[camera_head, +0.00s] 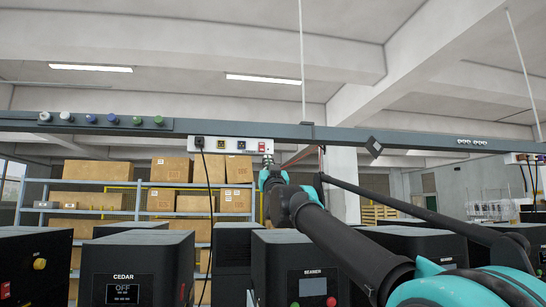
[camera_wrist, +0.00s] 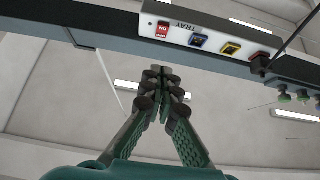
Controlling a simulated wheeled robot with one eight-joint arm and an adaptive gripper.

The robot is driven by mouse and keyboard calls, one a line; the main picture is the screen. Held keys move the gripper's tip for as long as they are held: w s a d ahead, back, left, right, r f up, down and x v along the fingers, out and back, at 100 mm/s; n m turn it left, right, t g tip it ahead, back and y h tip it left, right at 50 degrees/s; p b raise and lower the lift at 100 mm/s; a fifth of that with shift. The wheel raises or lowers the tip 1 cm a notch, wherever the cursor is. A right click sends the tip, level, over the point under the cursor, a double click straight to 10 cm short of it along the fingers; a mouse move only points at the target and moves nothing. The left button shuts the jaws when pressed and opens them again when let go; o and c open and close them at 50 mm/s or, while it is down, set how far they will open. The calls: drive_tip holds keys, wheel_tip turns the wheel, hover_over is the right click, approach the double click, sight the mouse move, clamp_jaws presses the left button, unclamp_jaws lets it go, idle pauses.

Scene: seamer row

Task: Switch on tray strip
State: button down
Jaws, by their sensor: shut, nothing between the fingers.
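The tray strip is a white power strip (camera_head: 230,145) fixed along the overhead grey rail. It also shows upside down in the wrist view (camera_wrist: 212,36), lettered TRAY. Its red rocker switch (camera_wrist: 162,30) sits at one end; I cannot tell which side is pressed. In the head view the switch (camera_head: 262,147) is at the strip's right end. My gripper (camera_wrist: 160,74) is shut and empty, its tips pointing towards the switch end with a gap in the picture. In the head view my gripper (camera_head: 268,161) is just below the switch.
A black plug (camera_head: 199,142) with a hanging cord fills the strip's far socket. Coloured knobs (camera_head: 112,119) sit on the rail (camera_head: 400,138) at left. Black machines stand below, one marked CEDAR with an OFF screen (camera_head: 123,293). Shelves of boxes (camera_head: 168,170) stand behind.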

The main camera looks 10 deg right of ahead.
drive_tip(key=shift+w+d+r, duration=0.15)
drive_tip(key=shift+d, duration=0.1)
approach(263, 148)
wheel_tip(263, 148, up, 4)
drive_tip(key=shift+w, duration=2.35)
